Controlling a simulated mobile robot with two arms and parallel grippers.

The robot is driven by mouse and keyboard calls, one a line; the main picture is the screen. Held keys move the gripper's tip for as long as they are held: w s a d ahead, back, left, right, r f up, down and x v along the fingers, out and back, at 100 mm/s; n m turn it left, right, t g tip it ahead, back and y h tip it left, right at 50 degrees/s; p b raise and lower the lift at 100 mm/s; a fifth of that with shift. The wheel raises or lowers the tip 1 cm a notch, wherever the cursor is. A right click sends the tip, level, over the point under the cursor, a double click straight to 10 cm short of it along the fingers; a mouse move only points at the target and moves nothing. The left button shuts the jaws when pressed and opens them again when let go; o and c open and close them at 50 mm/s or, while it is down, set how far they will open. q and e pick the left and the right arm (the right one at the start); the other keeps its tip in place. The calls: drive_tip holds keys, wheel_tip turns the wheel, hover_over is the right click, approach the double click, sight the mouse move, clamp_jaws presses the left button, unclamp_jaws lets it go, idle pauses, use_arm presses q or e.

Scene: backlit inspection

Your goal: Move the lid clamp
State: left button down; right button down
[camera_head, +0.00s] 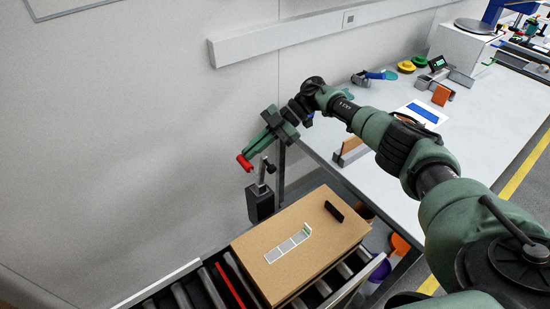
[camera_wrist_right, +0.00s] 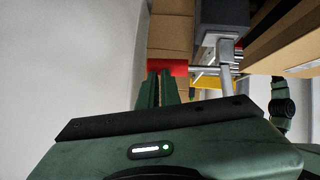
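The lid clamp (camera_head: 264,182) stands on a dark post at the back left of the cardboard box (camera_head: 325,260). Its red handle (camera_head: 244,161) points up and left, away from the box. My right gripper (camera_head: 252,151) reaches down to this handle from above. In the right wrist view the two green fingers (camera_wrist_right: 160,90) lie close together with only a narrow gap, and the red handle (camera_wrist_right: 167,67) runs across just beyond their tips. I see no handle between the fingers; I cannot tell whether they touch it. My left gripper is out of view.
The box sits on a roller conveyor (camera_head: 215,290), with a black strip and pale labels on its top. A white table (camera_head: 390,90) with several tools and coloured parts stands to the right, beneath my right arm. A plain wall is behind.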

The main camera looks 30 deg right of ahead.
drive_tip(key=shift+a+r, duration=0.2)
drive_tip(key=shift+a, duration=0.05)
drive_tip(key=w+a+r+b+v, duration=0.1)
drive_tip(key=r+v, duration=0.1)
drive_tip(key=v, duration=1.1)
drive_tip(key=shift+a, duration=0.15)
drive_tip(key=shift+f, duration=0.1)
